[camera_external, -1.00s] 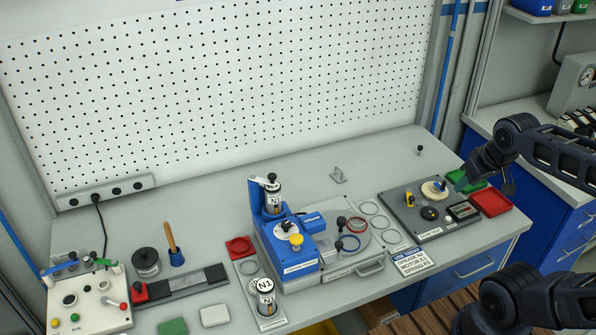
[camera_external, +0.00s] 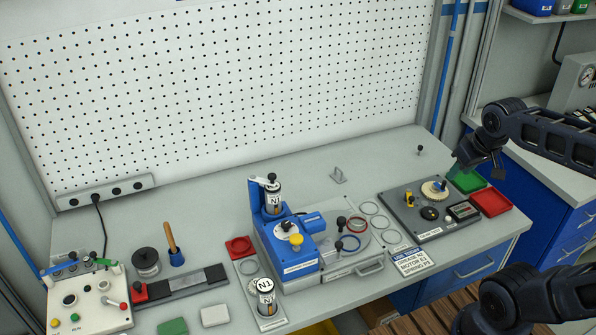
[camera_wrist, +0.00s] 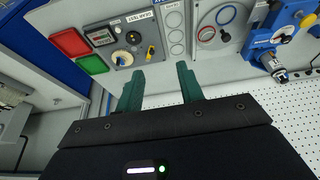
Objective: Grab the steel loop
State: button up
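Several pale grey metal-looking rings lie in a row on a light strip, among them the middle ring (camera_external: 379,214); the row also shows in the wrist view (camera_wrist: 176,27). A red ring (camera_external: 357,224) and a blue ring (camera_external: 350,243) lie on the grey tray to their left. Another pale ring (camera_external: 248,267) lies on a strip left of the blue machine. I cannot tell which pale ring is the steel loop. My gripper (camera_wrist: 160,71) has two green fingers standing apart with nothing between them. In the external view it hangs above the right end of the bench, right of the ring row.
A dark grey panel (camera_external: 404,219) with a dial and gear lies between the rings and the green tray (camera_external: 466,181) and red tray (camera_external: 492,203). The blue machine (camera_external: 292,260) stands left of the rings.

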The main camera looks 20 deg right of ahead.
jog(key=w+a+r+g, duration=0.1)
jog(key=w, duration=1.3)
jog(key=n+g+h, duration=0.2)
jog(key=g, duration=0.1)
send_over(336, 168)
jog(key=a, duration=0.2)
notch_tip(336, 168, down, 25)
jog(key=f, duration=0.4)
jog(key=shift+s+d+f, duration=0.3)
jog(key=shift+f, duration=0.05)
jog(key=shift+w+d+f, duration=0.1)
jog(key=shift+d+f, duration=0.15)
jog(key=shift+f, duration=0.6)
jog(key=shift+w+d+f, duration=0.1)
jog(key=shift+d+f, duration=0.2)
jog(key=shift+f, duration=0.55)
jog(key=shift+w+d+f, duration=0.1)
jog(key=shift+d+f, duration=0.15)
jog(key=shift+f, duration=0.6)
grip_shut()
